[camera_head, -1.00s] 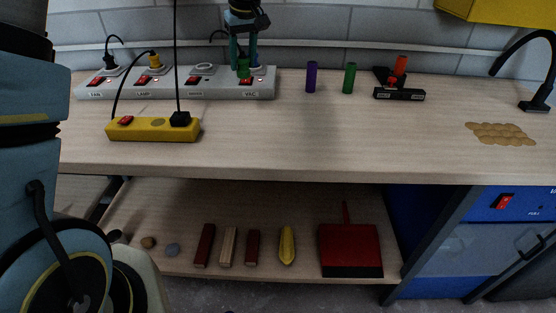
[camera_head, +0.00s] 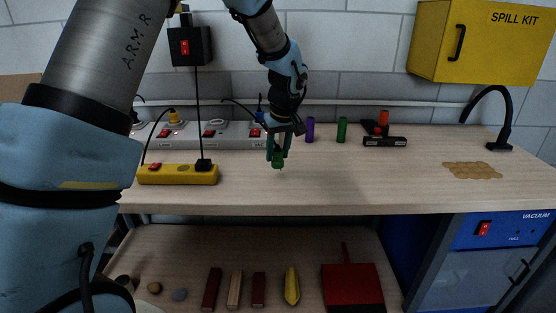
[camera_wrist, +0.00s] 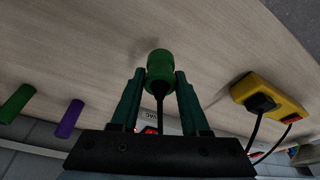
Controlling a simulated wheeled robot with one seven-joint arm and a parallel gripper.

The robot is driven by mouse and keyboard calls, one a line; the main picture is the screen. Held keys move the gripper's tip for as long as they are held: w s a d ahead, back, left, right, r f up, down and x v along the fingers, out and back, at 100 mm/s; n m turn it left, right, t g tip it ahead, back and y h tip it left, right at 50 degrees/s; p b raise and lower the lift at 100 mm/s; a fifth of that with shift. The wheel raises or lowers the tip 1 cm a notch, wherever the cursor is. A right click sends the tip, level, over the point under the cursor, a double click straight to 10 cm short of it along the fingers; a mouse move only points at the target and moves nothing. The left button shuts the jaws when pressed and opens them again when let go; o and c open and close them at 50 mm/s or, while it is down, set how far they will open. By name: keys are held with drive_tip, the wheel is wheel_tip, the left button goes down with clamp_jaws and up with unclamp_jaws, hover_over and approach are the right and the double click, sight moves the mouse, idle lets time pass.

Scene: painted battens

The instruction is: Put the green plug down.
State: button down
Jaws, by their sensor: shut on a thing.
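My gripper (camera_head: 278,156) is shut on the green plug (camera_head: 278,161) over the bench top, in front of the grey socket strip. In the wrist view the green plug (camera_wrist: 160,70) sits between the tips of the two fingers of my gripper (camera_wrist: 160,88), with its dark cord running back between them. A faint shadow shows on the wood near the plug. The plug looks close to the bench top (camera_head: 340,180), but I cannot tell whether it touches.
The yellow power strip (camera_head: 180,175) with a black plug (camera_head: 203,165) lies left of my gripper. The grey socket strip (camera_head: 235,135) is behind. A purple cylinder (camera_head: 310,130) and a green cylinder (camera_head: 342,130) stand to the right. The bench front and centre are clear.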

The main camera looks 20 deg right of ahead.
sight(278, 164)
wheel_tip(278, 164, down, 3)
drive_tip(key=shift+f+p, duration=0.1)
drive_tip(key=shift+p, duration=0.3)
drive_tip(key=shift+f+b, duration=0.4)
drive_tip(key=shift+b, duration=0.15)
drive_tip(key=shift+f, duration=0.2)
drive_tip(key=shift+c, duration=2)
unclamp_jaws()
drive_tip(key=shift+r, duration=0.1)
